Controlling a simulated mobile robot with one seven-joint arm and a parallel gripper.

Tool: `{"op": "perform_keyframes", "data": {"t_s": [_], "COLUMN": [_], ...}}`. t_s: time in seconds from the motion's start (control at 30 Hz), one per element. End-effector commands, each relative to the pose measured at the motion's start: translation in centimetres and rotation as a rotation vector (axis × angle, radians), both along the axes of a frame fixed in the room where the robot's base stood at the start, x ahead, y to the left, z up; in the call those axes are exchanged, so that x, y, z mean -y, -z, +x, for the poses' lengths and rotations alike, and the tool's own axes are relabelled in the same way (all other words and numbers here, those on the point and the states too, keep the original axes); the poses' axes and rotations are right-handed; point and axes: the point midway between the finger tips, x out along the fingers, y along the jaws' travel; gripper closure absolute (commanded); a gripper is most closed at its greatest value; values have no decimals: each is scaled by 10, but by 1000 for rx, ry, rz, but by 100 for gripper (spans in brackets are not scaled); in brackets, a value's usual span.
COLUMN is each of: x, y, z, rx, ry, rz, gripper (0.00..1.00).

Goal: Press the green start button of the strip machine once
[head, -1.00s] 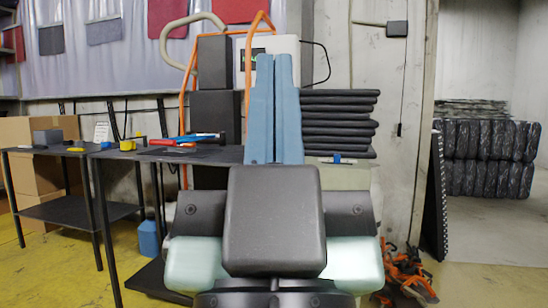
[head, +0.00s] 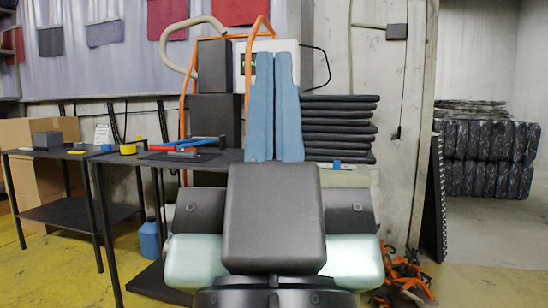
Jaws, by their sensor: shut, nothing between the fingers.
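The strip machine's white box (head: 283,45) stands at the back centre, with an orange tube frame (head: 184,95) beside it. A small dark display with green marks (head: 248,63) shows on its left part. Two tall pale blue strips (head: 262,110) stand side by side in front of the box and cover much of it. I cannot make out a separate green start button. My gripper is not in view; my own dark arm link fills the lower middle and hides what lies behind it.
A black table (head: 222,157) with tools stands left of centre. A stack of black slabs (head: 338,125) is right of the strips. Orange straps (head: 403,277) lie on the floor at right. Yellow floor (head: 60,285) is open at lower left.

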Motion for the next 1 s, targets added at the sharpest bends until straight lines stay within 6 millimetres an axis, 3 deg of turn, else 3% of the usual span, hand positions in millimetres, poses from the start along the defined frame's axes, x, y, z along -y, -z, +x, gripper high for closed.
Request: {"op": "perform_keyframes", "data": {"t_s": [0.03,1.0], "x": [0,-1], "y": [-26,-356], "z": [0,0], "rx": [1,1], "ry": [0,-2], "rz": [0,-1], "gripper": [100,100]}}
